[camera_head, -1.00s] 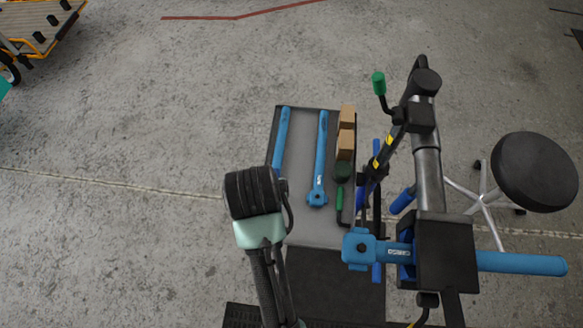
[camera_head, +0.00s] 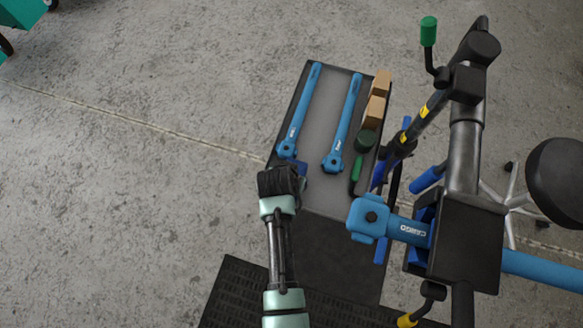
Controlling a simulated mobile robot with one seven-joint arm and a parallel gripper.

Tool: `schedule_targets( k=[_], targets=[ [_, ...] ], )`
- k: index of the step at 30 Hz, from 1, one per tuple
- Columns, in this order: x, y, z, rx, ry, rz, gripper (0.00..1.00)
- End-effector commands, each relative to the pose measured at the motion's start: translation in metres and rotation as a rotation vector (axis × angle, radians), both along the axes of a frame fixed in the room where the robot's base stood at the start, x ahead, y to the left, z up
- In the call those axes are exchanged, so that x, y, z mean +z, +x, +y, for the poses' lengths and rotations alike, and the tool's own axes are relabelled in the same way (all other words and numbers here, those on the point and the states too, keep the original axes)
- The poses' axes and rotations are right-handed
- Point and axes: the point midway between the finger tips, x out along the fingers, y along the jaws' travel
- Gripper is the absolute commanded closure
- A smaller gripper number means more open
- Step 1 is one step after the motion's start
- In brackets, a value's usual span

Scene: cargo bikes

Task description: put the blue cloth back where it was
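My gripper (camera_head: 280,182) is at the left edge of the grey tray (camera_head: 322,190), seen from above and behind. My own wrist hides its fingertips, so I cannot see whether it is open or shut. A small dark blue patch (camera_head: 300,166), which looks like the blue cloth, shows just past the gripper at its upper right. Most of it is hidden, and I cannot tell whether it is held or lies on the tray.
Two long blue tools (camera_head: 301,110) (camera_head: 345,125), wooden blocks (camera_head: 376,100) and a green-handled tool (camera_head: 357,172) lie on the tray. A bike frame (camera_head: 466,160) with a blue tube stands close on the right. A black mat (camera_head: 245,290) lies in front. The floor left is clear.

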Motion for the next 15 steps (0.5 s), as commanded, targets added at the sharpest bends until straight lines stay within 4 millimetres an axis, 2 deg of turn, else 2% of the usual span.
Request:
schedule_targets(
  k=[3,14,15],
  targets=[
    [-0.0095,0.0004,0.0000,0.000,0.000,-0.001,0.70],
    [-0.0137,0.0002,-0.0001,0.000,0.000,-0.001,0.70],
    [-0.0141,0.0001,0.0000,0.000,0.000,-0.001,0.24]
  ],
)
